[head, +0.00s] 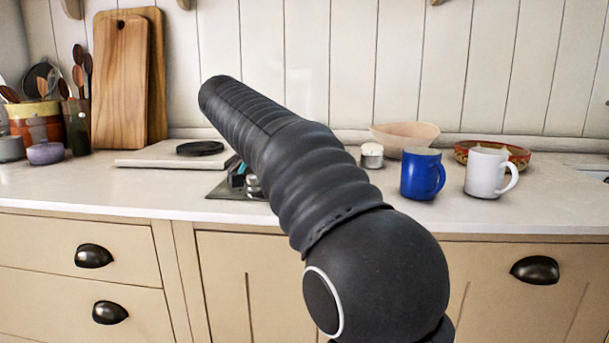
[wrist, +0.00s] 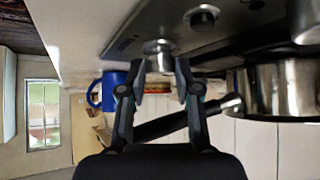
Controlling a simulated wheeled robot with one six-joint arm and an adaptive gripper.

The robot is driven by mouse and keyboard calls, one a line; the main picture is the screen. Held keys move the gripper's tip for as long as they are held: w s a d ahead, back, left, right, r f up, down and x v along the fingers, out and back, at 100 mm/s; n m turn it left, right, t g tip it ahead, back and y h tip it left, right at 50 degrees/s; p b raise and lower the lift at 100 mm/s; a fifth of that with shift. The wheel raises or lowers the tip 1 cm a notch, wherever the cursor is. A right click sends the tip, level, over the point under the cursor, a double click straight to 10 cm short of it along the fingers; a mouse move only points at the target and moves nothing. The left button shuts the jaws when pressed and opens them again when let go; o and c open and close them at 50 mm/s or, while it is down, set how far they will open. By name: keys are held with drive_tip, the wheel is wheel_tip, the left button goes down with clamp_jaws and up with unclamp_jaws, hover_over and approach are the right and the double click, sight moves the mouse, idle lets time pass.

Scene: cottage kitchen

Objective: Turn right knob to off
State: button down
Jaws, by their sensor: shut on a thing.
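The wrist view looks upside down. In it, a round silver knob (wrist: 158,55) stands on the dark metal hob panel (wrist: 125,40), and my gripper (wrist: 160,76) has one finger on each side of it, closed on it. By its place nearer the blue mug, this is the right knob. A second knob (wrist: 204,17) with a dark face sits further along the panel, apart from my fingers. In the head view my arm hides most of the hob (head: 225,193) and the knobs. The pointer of the held knob cannot be made out.
A steel pot (wrist: 285,88) with a dark handle is close beside my fingers in the wrist view. A blue mug (head: 420,175), a white mug (head: 486,173) and bowls (head: 405,138) stand right of the hob. A board with a black lid (head: 200,148) lies left.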

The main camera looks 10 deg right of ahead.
idle(0.4)
drive_tip(key=c, duration=0.8)
unclamp_jaws()
drive_tip(key=shift+v, duration=3.7)
